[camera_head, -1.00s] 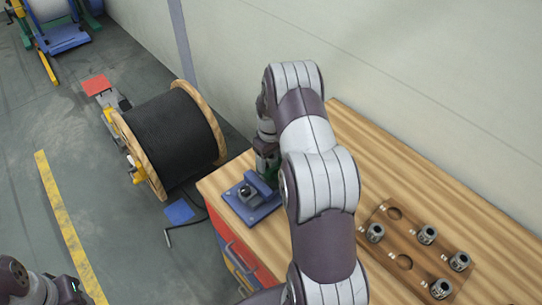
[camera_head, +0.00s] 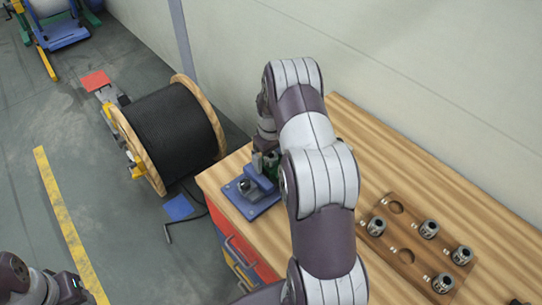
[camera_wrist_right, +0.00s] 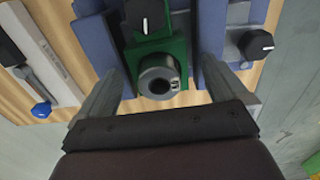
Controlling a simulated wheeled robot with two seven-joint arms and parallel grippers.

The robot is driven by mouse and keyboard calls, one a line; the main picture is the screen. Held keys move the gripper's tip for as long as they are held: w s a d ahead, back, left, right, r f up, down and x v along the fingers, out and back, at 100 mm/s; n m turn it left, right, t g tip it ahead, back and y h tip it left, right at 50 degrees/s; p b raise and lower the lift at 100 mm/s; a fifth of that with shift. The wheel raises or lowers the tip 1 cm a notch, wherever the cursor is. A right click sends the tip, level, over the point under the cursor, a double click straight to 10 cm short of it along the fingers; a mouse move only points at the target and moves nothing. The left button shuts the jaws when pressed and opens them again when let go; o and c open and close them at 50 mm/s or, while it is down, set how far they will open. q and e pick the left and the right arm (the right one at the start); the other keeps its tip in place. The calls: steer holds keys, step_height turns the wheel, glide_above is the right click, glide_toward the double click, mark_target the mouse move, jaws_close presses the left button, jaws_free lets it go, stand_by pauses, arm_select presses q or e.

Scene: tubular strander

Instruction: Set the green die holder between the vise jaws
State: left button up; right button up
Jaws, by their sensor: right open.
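The green die holder (camera_wrist_right: 174,52) carries a grey round die (camera_wrist_right: 158,78) and sits between the blue vise jaws in the right wrist view. In the head view the holder (camera_head: 271,168) is a small green patch partly hidden by my arm. The blue vise (camera_head: 252,191) stands on the bench's near left corner; its blue body also shows in the wrist view (camera_wrist_right: 98,38). My right gripper (camera_wrist_right: 162,82) is open, with one finger on each side of the holder and apart from it. My left gripper (camera_head: 78,288) is at the lower left; its finger state is unclear.
A wooden rack (camera_head: 398,258) with several grey dies lies on the bench (camera_head: 440,185) to the right. A black cable reel (camera_head: 172,140) stands on the floor left of the bench. A wall runs behind the bench.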

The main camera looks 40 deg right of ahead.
step_height(320, 180, up, 13)
steer(key=b, duration=0.1)
steer(key=shift+f+b, duration=0.2)
steer(key=shift+b, duration=0.2)
